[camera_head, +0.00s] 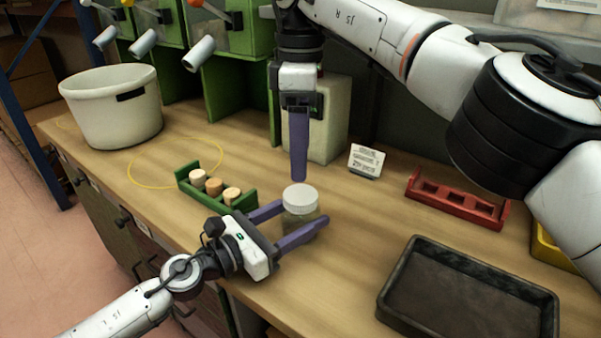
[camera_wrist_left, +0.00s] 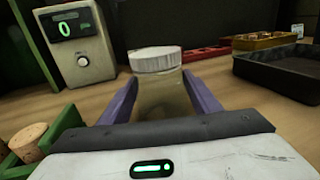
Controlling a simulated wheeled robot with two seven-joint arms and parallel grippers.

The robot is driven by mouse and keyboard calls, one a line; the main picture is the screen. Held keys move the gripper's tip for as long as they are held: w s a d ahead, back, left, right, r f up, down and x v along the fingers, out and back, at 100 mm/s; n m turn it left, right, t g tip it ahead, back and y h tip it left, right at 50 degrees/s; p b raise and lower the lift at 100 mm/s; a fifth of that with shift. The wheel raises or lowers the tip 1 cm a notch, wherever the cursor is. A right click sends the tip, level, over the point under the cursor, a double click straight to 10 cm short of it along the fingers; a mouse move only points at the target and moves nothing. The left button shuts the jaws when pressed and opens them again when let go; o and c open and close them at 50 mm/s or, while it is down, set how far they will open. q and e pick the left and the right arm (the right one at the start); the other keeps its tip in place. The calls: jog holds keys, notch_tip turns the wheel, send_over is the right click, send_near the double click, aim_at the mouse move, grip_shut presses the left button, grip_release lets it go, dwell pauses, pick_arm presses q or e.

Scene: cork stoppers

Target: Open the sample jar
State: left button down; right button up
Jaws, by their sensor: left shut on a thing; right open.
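The sample jar (camera_head: 301,212) stands upright on the wooden bench, with its white lid (camera_head: 300,198) on top. In the left wrist view the jar (camera_wrist_left: 163,97) looks yellowish and clear under the white lid (camera_wrist_left: 155,58). My left gripper (camera_head: 300,222) is shut on the jar body, with one purple finger on either side of it. My right gripper (camera_head: 298,180) points down directly above the lid. It is open, though its fingers overlap in the head view and the gap between them is hidden. The right fingertips appear just above or near the lid; contact cannot be told.
A green rack (camera_head: 215,209) with cork stoppers stands left of the jar. A red rack (camera_head: 457,211), a small label card (camera_head: 366,161) and a black tray (camera_head: 468,332) lie to the right. A white pot (camera_head: 112,108) and a box with a display (camera_wrist_left: 80,45) stand behind.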

aim_at(300, 194)
jog(key=shift+f+m, duration=0.15)
jog(key=shift+m, duration=0.65)
jog(key=shift+f, duration=3.9)
